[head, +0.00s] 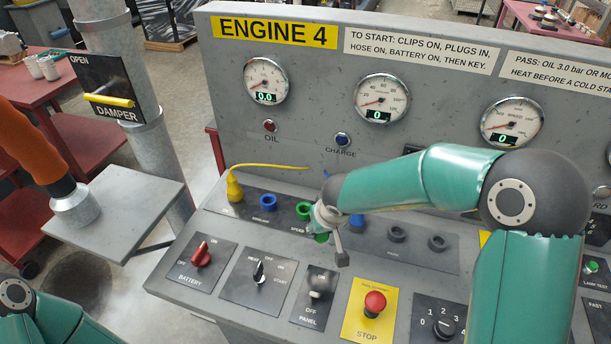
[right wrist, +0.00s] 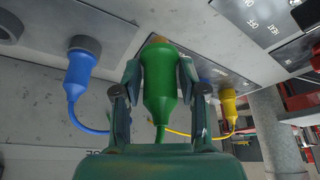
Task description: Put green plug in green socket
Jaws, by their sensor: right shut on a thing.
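The green plug (right wrist: 158,85) is held upright in the right wrist view between the two fingers of my right gripper (head: 324,222), which is shut on it. In the head view, only a small part of the green plug (head: 321,237) shows below the fingers. The green socket (head: 304,209) is a green ring on the dark plate labelled SPEED, just left of my right gripper. The plug appears beside the socket, not in it; its exact height over the panel is hard to tell. My left gripper is out of view; only my left arm shows.
A yellow plug (head: 234,188) stands left of an empty blue socket (head: 268,202). A blue plug (head: 357,222) is right of my gripper, near dark round sockets (head: 397,233). Switches and a red stop button (head: 375,302) lie in front. The gauge panel rises behind.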

